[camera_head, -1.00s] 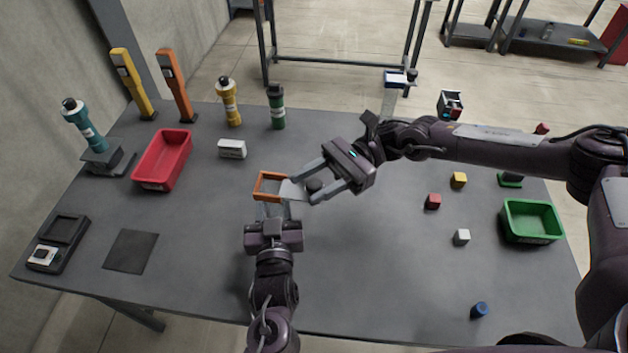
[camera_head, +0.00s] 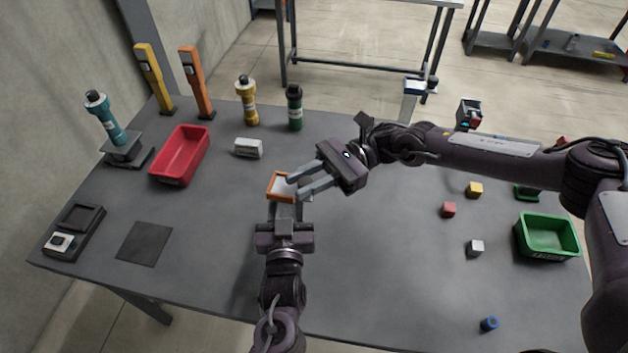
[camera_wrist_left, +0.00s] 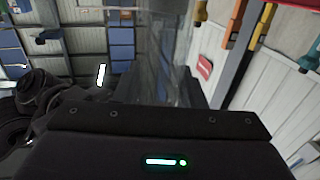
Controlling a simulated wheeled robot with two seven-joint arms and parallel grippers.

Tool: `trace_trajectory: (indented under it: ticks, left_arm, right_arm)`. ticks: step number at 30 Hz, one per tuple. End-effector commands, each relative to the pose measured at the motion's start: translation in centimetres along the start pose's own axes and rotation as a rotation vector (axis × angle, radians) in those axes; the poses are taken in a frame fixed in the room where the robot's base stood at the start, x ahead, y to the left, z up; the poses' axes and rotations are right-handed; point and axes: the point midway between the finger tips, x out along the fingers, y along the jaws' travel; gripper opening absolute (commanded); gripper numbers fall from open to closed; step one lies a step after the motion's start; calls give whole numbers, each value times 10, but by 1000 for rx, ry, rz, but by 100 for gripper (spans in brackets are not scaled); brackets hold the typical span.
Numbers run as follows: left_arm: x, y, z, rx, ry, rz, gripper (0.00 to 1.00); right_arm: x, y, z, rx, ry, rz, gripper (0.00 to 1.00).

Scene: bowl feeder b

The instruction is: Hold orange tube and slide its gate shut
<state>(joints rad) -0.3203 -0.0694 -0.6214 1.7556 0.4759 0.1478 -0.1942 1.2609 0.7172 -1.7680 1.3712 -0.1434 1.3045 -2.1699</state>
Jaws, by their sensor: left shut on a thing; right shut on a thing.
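The orange tube (camera_head: 280,200) is a short square frame, held above the table in the head view. My left gripper (camera_head: 284,209) is shut on its near side. The pale gate plate (camera_head: 281,186) shows inside the orange rim, across the opening. My right gripper (camera_head: 296,188) reaches in from the right and is shut at the gate's right end. Its fingers hide the tube's right side, so I cannot tell whether the gate sits flush. The left wrist view shows the dark gripper body but no clear view of the tube.
A green bin (camera_head: 547,238) and small cubes lie right. A dark mat (camera_head: 145,244) lies front left. The table's front middle is clear.

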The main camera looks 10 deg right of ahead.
Motion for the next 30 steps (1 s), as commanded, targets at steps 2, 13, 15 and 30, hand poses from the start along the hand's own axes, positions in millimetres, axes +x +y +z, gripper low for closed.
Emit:
trace_trajectory:
  ticks: [2,13,15,30]
  left_arm:
    - [-1,5,0,0,0,11,0]
    - [-1,4,0,0,0,8,0]
    - [-1,3,0,0,0,7,0]
    - [-1,2,0,0,0,6,0]
  right_arm:
    - [0,-2,0,-4,2,-4,0]
    - [0,-1,0,-2,1,-2,46]
    - [0,-1,0,-2,1,-2,46]
    - [-78,-1,0,-3,4,-5,46]
